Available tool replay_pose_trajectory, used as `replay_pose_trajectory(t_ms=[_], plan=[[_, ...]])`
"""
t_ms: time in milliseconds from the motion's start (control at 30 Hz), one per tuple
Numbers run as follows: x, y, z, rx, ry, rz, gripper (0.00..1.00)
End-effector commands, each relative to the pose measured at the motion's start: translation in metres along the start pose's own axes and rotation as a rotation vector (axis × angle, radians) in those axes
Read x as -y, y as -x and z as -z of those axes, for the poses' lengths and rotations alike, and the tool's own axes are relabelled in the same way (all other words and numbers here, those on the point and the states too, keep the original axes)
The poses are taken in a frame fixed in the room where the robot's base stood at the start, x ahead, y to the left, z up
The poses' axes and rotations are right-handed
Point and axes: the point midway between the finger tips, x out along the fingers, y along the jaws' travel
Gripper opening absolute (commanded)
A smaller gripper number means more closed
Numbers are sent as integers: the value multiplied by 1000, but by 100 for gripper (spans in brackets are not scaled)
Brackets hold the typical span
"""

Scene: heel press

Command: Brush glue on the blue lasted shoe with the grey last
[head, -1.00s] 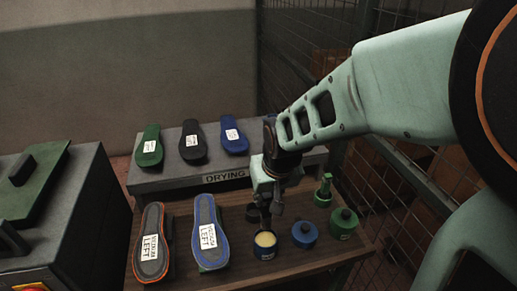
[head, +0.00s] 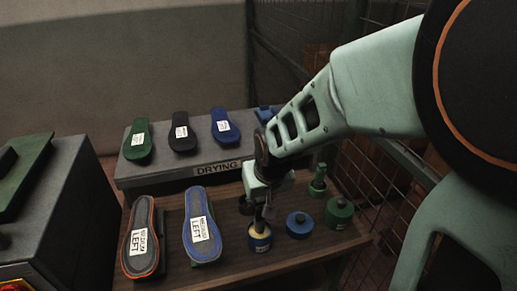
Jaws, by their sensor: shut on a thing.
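The blue lasted shoe (head: 189,230) lies sole up on the wooden bench, with a dark sole, blue edge and a white label reading LEFT. My gripper (head: 262,208) is directly above the pot, pointing down. It is shut on a thin dark thing, seemingly the brush, whose lower end reaches the pot mouth. The gripper and arm cover part of it, so how deep it sits in the glue cannot be told.
An orange-edged shoe (head: 141,248) lies left of the blue one. A dark cap (head: 246,206) lies behind the pot. A blue pot (head: 300,225), green pot (head: 340,212) and green bottle (head: 318,180) stand right. Behind is the DRYING shelf (head: 160,177) with several soles. Wire fencing rises at right.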

Motion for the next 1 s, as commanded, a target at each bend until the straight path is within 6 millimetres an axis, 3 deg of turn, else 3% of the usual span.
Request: replay_pose_trajectory(t_ms=[1000], plan=[[0, -8, -3, 0, 0, 0, 0]])
